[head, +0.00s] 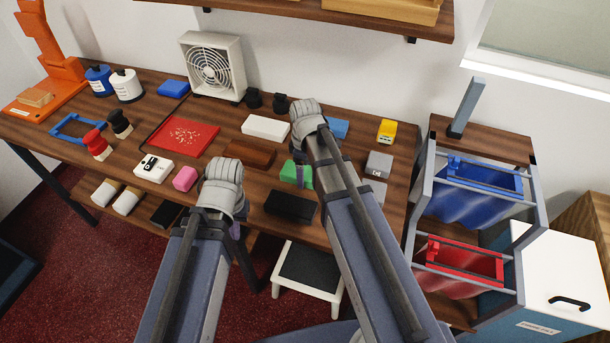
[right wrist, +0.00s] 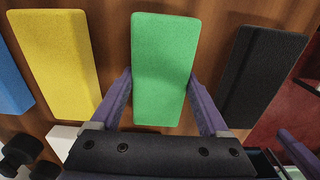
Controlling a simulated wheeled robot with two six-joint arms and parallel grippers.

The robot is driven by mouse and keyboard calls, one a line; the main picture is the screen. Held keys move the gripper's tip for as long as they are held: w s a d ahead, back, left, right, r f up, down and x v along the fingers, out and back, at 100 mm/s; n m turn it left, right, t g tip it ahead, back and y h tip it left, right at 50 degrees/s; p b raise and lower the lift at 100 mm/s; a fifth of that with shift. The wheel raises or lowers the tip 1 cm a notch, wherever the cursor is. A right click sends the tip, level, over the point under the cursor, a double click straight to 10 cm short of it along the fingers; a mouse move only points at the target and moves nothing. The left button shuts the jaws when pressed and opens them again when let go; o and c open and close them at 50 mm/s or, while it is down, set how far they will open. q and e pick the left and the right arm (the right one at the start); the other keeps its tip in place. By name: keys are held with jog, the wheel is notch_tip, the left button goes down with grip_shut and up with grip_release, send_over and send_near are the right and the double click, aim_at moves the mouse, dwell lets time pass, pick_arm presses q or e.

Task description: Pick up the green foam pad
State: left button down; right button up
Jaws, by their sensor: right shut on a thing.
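The green foam pad (head: 289,172) is on the wooden counter, partly hidden by my right arm in the head view. In the right wrist view the green pad (right wrist: 163,65) stands between the two purple fingers of my right gripper (right wrist: 159,88). The right gripper is shut on it, one finger on each side; I cannot tell whether it is clear of the counter. My left gripper (head: 235,231) hangs near the counter's front edge, mostly hidden behind its own wrist, and its opening does not show.
A black pad (right wrist: 262,72) and a yellow pad (right wrist: 54,60) flank the green one, with a blue pad (right wrist: 10,85) beyond. A brown block (head: 250,153), pink block (head: 185,178) and white block (head: 265,127) lie on the counter (head: 345,150). A step stool (head: 308,276) stands below.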

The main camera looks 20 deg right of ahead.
aim_at(305, 172)
jog(key=shift+c, duration=0.3)
jog(key=shift+r, duration=0.1)
notch_tip(305, 172, up, 10)
jog(key=p, duration=1)
